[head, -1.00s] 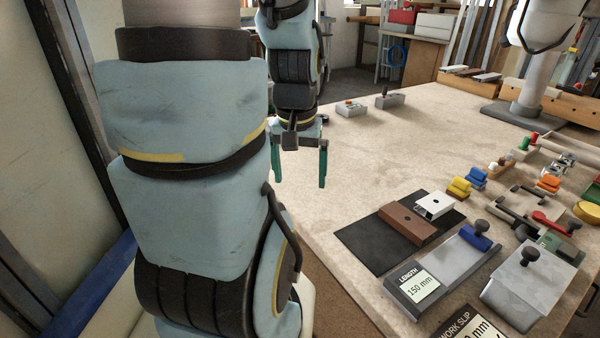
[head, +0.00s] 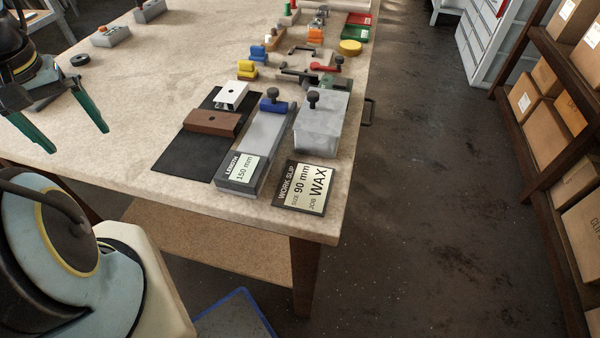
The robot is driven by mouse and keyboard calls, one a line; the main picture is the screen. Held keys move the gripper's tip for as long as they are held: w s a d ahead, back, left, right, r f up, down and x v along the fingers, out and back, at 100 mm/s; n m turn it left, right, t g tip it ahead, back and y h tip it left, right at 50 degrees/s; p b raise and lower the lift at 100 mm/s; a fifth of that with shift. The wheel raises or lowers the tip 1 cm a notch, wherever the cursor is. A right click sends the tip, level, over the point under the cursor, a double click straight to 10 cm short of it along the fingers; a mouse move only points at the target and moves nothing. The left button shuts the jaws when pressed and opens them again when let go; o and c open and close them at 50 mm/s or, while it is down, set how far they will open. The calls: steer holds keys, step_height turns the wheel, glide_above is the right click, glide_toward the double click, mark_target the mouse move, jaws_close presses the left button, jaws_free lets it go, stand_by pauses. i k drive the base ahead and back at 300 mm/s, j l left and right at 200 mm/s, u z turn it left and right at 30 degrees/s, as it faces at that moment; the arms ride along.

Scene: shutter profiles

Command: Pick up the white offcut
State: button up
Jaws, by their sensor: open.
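The white offcut (head: 231,94) is a short white profile piece with a dark hole in it. It lies on the black mat (head: 178,148) on the workbench, just behind a longer brown profile piece (head: 212,122). My gripper (head: 75,128) is at the left of the head view, with its two green fingers apart and nothing between them. It is well to the left of the offcut and apart from it.
A length gauge (head: 262,140) marked 150 mm stands right of the mat, beside a grey block with a knob (head: 320,125). A work slip (head: 304,188) reads 90 mm, WAX. Coloured pieces lie behind. The bench's left part (head: 140,85) is mostly clear.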

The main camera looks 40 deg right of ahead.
mark_target(230, 96)
steer(key=k+j+u, duration=0.1)
steer(key=k+u, duration=0.3)
steer(key=k+j+u, duration=0.2)
steer(key=u, duration=0.2)
steer(key=k, duration=0.1)
